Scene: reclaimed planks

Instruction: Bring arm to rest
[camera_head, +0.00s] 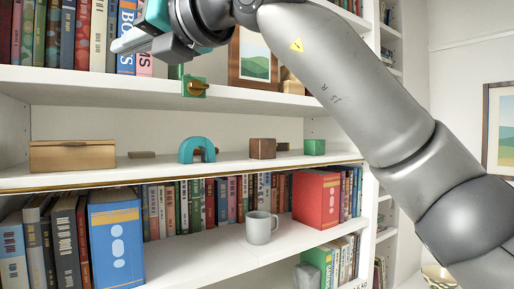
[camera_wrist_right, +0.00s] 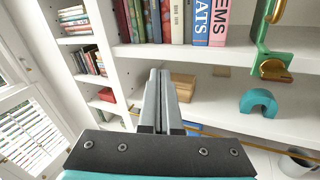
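My right arm comes in from the right of the head view and reaches across to the upper left. Its gripper (camera_head: 122,43) is in front of the books on the upper shelf, pointing left. In the right wrist view the two grey fingers (camera_wrist_right: 160,78) lie side by side with no clear gap, and I see nothing held between them. My left gripper is in neither view.
A white bookcase fills the head view. The middle shelf (camera_head: 235,164) holds a wooden box (camera_head: 72,156), a teal arch (camera_head: 190,148), a brown cube (camera_head: 262,148) and a green cube (camera_head: 314,147). A grey mug (camera_head: 259,228) stands below. A green-and-brass object (camera_head: 194,87) is at the upper shelf's edge.

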